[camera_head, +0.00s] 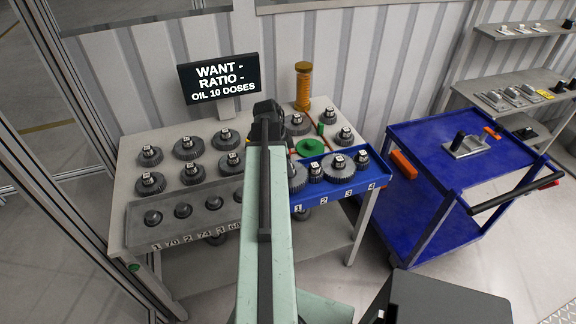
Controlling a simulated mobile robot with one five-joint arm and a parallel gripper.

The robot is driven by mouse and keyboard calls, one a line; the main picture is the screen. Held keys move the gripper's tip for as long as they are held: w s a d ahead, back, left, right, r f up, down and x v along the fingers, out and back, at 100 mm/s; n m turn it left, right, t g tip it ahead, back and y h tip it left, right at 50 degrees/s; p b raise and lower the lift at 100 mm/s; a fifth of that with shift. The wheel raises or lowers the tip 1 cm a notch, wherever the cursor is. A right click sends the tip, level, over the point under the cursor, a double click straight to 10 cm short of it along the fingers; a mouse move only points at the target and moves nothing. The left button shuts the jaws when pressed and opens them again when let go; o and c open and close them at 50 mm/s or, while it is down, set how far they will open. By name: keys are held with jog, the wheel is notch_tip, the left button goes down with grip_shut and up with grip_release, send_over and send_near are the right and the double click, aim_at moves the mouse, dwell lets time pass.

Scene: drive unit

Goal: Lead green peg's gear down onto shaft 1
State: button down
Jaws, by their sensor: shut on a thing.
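My gripper (268,118), dark, is over the middle of the table, seen from behind along my pale green arm. It is shut on a gear, but its fingertips and what they hold are mostly hidden by the gripper and arm. A small green peg (321,129) stands right of my gripper, behind a flat green disc (310,147). A blue tray (330,194) at the front right carries labels 1 to 4. Several gears stand in it, and a large one (298,177) is behind label 1, partly covered by my arm. I cannot tell which post is shaft 1.
Several grey gears (189,148) stand on the left of the table. A grey tray (170,232) with knobs lies in front. A sign (219,80) and an orange column (303,88) stand at the back. A blue cart (460,165) is to the right.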

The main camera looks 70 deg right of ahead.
jog(key=shift+f+b, duration=1.15)
jog(key=shift+f, duration=0.1)
jog(key=c, duration=0.8)
grip_release()
jog(key=shift+c, duration=0.2)
jog(key=p+v, duration=0.7)
jog(key=v, duration=0.1)
jog(key=shift+p, duration=0.3)
jog(key=shift+f, duration=0.1)
